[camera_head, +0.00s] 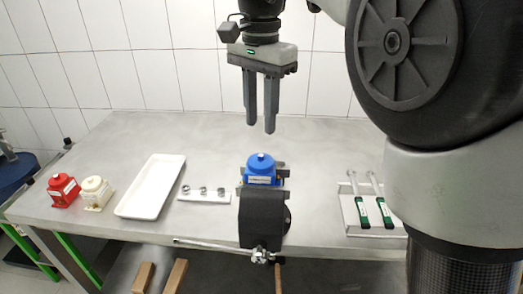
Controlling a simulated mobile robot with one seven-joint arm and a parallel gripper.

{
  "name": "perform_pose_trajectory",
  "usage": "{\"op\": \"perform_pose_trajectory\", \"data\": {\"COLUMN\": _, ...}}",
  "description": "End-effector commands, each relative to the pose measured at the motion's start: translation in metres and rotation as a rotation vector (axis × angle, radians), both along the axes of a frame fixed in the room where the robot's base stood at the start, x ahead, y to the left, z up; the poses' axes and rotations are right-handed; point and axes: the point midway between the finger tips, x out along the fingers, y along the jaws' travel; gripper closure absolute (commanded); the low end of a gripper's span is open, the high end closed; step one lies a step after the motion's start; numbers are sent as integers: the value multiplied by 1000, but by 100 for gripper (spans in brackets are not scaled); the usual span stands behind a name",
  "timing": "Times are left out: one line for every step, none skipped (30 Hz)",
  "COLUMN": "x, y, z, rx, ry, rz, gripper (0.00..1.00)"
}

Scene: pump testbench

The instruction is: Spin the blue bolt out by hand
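A blue pump (262,170) with a rounded top sits in the middle of the table, just behind and partly hidden by a black vise (262,218). A blue bolt cannot be told apart from the pump's blue body at this size. My gripper (261,128) hangs above and behind the pump in the picture, fingers pointing down. Its two fingers stand apart with a gap between them and nothing in it. It touches nothing.
A white strip with three small dark parts (204,190) and an empty white tray (150,187) lie left of the pump. Red (63,190) and cream (95,193) pumps stand far left. Two green-handled tools (375,212) lie right. The vise handle (215,246) juts left.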

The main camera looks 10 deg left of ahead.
Motion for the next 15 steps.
{"op": "perform_pose_trajectory", "data": {"x": -1, "y": 0, "z": -14, "rx": -1, "ry": 3, "rz": 0, "gripper": 70}}
{"op": "perform_pose_trajectory", "data": {"x": -1, "y": 0, "z": -21, "rx": -1, "ry": 2, "rz": 0, "gripper": 70}}
{"op": "perform_pose_trajectory", "data": {"x": -1, "y": 0, "z": -29, "rx": -1, "ry": 2, "rz": 0, "gripper": 70}}
{"op": "perform_pose_trajectory", "data": {"x": -1, "y": 0, "z": -35, "rx": -1, "ry": 2, "rz": 0, "gripper": 70}}
{"op": "perform_pose_trajectory", "data": {"x": -1, "y": 0, "z": -40, "rx": -1, "ry": 2, "rz": 0, "gripper": 70}}
{"op": "perform_pose_trajectory", "data": {"x": -1, "y": 0, "z": -47, "rx": -1, "ry": 2, "rz": 1, "gripper": 70}}
{"op": "perform_pose_trajectory", "data": {"x": -1, "y": 0, "z": -52, "rx": 0, "ry": 1, "rz": 1, "gripper": 70}}
{"op": "perform_pose_trajectory", "data": {"x": -1, "y": 0, "z": -57, "rx": 0, "ry": 1, "rz": 1, "gripper": 70}}
{"op": "perform_pose_trajectory", "data": {"x": 0, "y": 0, "z": -62, "rx": -1, "ry": 1, "rz": 1, "gripper": 70}}
{"op": "perform_pose_trajectory", "data": {"x": 0, "y": 0, "z": -65, "rx": 0, "ry": 1, "rz": 1, "gripper": 70}}
{"op": "perform_pose_trajectory", "data": {"x": 0, "y": 0, "z": -68, "rx": 0, "ry": 1, "rz": 1, "gripper": 70}}
{"op": "perform_pose_trajectory", "data": {"x": 0, "y": 0, "z": -72, "rx": 0, "ry": 0, "rz": 1, "gripper": 70}}
{"op": "perform_pose_trajectory", "data": {"x": 0, "y": 0, "z": -74, "rx": 0, "ry": 0, "rz": 1, "gripper": 70}}
{"op": "perform_pose_trajectory", "data": {"x": 0, "y": 0, "z": -76, "rx": 0, "ry": 0, "rz": 1, "gripper": 70}}
{"op": "perform_pose_trajectory", "data": {"x": 0, "y": 0, "z": -77, "rx": 0, "ry": 0, "rz": 1, "gripper": 70}}
